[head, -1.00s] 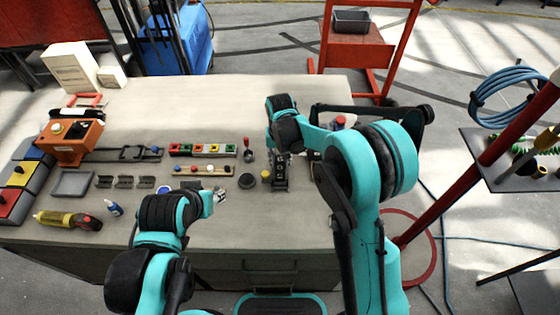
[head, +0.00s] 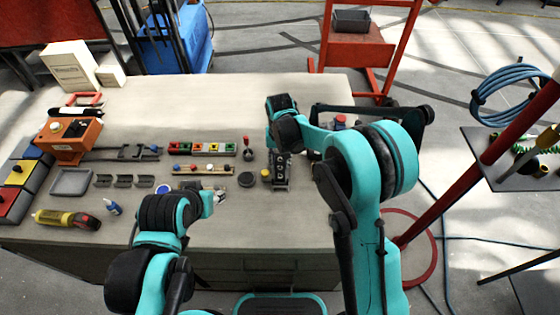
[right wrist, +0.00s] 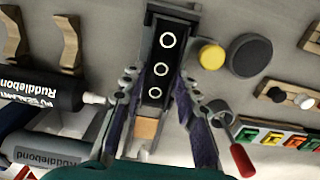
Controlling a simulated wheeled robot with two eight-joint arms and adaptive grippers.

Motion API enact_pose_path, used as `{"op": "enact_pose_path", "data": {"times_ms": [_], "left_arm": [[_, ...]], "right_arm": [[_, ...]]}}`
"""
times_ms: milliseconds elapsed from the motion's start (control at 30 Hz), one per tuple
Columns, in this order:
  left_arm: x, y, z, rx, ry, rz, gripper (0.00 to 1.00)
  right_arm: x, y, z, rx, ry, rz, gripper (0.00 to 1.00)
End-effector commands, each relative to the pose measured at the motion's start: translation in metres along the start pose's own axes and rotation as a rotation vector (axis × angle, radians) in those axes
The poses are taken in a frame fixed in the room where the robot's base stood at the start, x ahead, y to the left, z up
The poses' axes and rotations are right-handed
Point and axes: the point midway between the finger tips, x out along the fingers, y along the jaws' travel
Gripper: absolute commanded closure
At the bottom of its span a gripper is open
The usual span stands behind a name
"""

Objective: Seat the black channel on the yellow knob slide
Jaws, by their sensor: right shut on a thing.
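The black channel (right wrist: 158,55) is a long dark strip with several pale-ringed holes, and it also shows in the head view (head: 281,168). My right gripper (right wrist: 158,82) is shut on it, one finger along each side. A yellow round knob (right wrist: 211,55) lies close beside the channel and shows in the head view too (head: 266,174). The slide's body is mostly hidden under the channel and fingers, so I cannot tell whether the channel touches it. My left gripper (head: 217,197) is low over the near bench, and its fingers are too small to read.
A black disc (head: 246,180) sits just left of the yellow knob. The far part of the bench (head: 230,105) is clear.

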Motion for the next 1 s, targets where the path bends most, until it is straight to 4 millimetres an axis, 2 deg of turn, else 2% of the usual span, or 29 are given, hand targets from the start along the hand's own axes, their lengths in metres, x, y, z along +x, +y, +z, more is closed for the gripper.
{"op": "enact_pose_path", "data": {"times_ms": [1000], "left_arm": [[0.0075,0.0000,0.0054,0.000,0.000,0.000,0.60]], "right_arm": [[0.0055,0.0000,0.0001,0.000,0.000,0.000,0.98]]}}
